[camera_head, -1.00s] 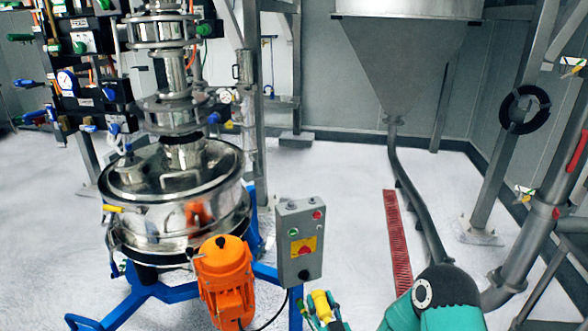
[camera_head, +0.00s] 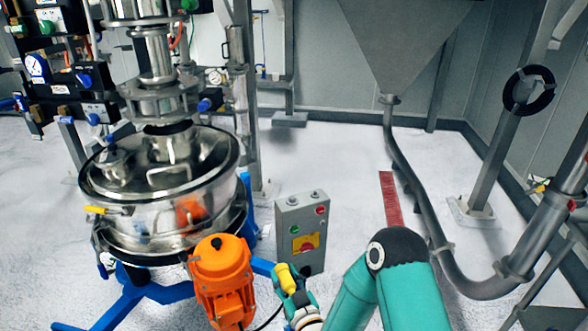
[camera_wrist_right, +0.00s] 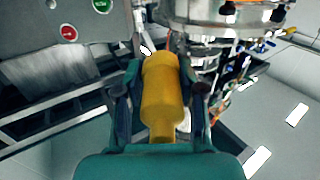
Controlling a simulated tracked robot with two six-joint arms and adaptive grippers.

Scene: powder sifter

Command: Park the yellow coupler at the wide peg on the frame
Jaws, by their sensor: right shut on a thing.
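The yellow coupler (camera_head: 285,277) is in my right gripper (camera_head: 289,287), low in the middle of the head view, just right of the orange motor. In the right wrist view the coupler (camera_wrist_right: 162,95) lies lengthwise between the two fingers, which are shut on it. The right gripper (camera_wrist_right: 160,88) holds it clear of the floor, in front of the grey control box. Metal frame posts (camera_head: 505,140) stand on the right. I cannot make out the wide peg. My left gripper is not in view.
The steel sifter (camera_head: 150,220) on blue legs stands at left, with the orange motor (camera_head: 221,275) beside it. The grey control box (camera_head: 301,235) stands close behind the coupler. A black ring (camera_head: 541,101) is on a right post. Open floor lies behind the control box.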

